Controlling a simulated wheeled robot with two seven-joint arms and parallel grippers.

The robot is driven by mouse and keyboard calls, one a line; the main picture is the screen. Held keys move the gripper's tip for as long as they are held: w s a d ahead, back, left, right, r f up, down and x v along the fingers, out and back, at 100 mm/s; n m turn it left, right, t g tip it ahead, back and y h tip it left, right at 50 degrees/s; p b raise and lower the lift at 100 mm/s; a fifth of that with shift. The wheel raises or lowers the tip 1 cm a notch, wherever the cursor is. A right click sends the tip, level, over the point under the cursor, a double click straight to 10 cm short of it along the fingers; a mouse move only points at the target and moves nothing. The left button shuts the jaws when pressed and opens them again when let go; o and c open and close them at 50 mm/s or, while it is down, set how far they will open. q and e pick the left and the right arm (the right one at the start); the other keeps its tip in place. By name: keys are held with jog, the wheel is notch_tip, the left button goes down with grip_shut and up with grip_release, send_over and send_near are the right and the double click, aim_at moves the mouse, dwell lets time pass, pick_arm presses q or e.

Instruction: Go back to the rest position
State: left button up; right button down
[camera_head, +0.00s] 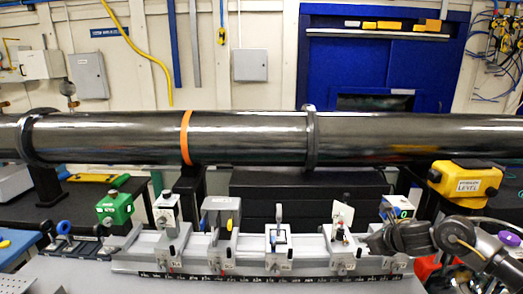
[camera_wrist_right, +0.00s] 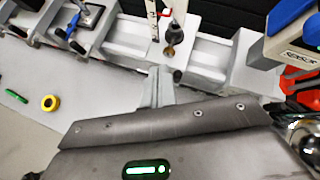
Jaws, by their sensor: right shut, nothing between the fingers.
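My right arm comes in from the right in the head view. Its gripper (camera_head: 372,242) is at the right part of the optical rail (camera_head: 150,249), beside a mount with a white plate (camera_head: 343,215). In the right wrist view my gripper's fingers (camera_wrist_right: 158,92) are together and empty, pointing at the rail near the foot of a mount with a dark post and brass knob (camera_wrist_right: 171,50). I cannot tell whether they touch it. My left gripper is not in view.
A yellow level box (camera_head: 465,183) stands close above my right arm. A sensor box (camera_wrist_right: 300,42) is right of the gripper. A dark beam pipe (camera_head: 250,137) crosses behind.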

jog(key=s+a+f+m, duration=1.3)
jog(key=s+a+m, duration=0.2)
jog(key=a+m, duration=0.15)
jog(key=s+d+f+m+g+h, duration=0.1)
jog(key=s+d+f+m+g, duration=0.15)
jog(key=s+m, duration=0.65)
jog(key=s+d+f+m+g+h, duration=0.1)
jog(key=s+d+f+m+g, duration=0.15)
jog(key=s+m, duration=0.65)
jog(key=s+d+f+m+g+h, duration=0.1)
jog(key=s+d+f+m, duration=0.2)
jog(key=s+m, duration=0.55)
jog(key=s+f+n+g+b, duration=0.1)
jog(key=s+f+n+b, duration=0.1)
jog(key=f, duration=1.1)
jog(key=s+f+n+b, duration=0.1)
jog(key=f+b, duration=0.1)
jog(key=f, duration=1.2)
jog(key=s+d+f+g+b, duration=0.1)
jog(key=s+d+f+b, duration=0.2)
jog(key=s+f, duration=1.4)
notch_tip(320, 180, down, 4)
jog(key=shift+s+d+r+n+g, duration=0.1)
jog(key=shift+s+d+n+g, duration=0.05)
jog(key=shift+d+n+g, duration=0.15)
